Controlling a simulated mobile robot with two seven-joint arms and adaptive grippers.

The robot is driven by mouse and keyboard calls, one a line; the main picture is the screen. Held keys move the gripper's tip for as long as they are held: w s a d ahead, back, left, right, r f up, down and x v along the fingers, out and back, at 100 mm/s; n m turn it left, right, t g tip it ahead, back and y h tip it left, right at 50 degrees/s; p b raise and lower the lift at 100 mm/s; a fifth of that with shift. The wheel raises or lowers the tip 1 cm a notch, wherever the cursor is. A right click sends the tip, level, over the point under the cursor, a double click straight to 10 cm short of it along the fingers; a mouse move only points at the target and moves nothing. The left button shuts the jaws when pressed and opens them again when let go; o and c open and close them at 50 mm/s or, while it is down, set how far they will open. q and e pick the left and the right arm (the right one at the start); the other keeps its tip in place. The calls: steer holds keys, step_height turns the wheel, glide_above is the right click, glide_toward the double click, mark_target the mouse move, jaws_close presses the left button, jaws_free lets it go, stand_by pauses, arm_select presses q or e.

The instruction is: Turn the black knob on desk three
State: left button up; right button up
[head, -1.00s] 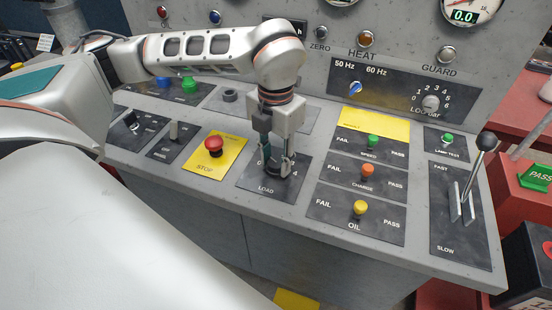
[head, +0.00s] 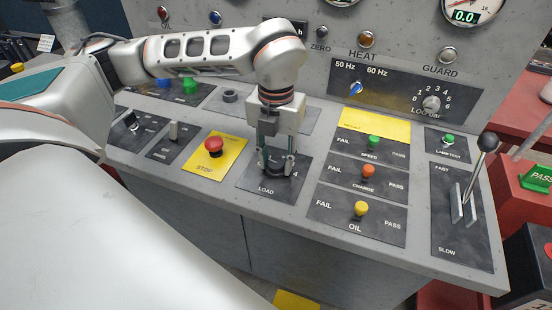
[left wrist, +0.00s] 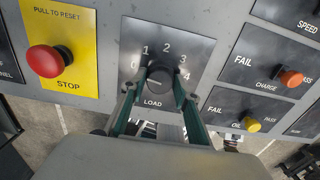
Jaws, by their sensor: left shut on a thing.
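The black knob (left wrist: 158,76) sits on the dark LOAD plate (head: 262,190), which has numbers 0 to 4 around it. In the head view my left gripper (head: 277,170) points down at the knob and mostly hides it. In the left wrist view its two green-edged fingers (left wrist: 158,80) are closed around the knob, one on each side. The knob's pointer direction cannot be made out. My right gripper is not in view.
A red STOP button (head: 214,146) on a yellow plate is left of the LOAD plate. Orange (head: 368,171) and yellow (head: 361,208) knobs are to the right. A lever (head: 478,170) stands at the far right. The sloped panel rises to an upright back with gauges.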

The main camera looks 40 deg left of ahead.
mark_target(275, 163)
arm_select(q)
steer(key=o, duration=1.1)
step_height(275, 163, up, 12)
steer(key=shift+r, duration=0.1)
steer(key=shift+s, duration=0.1)
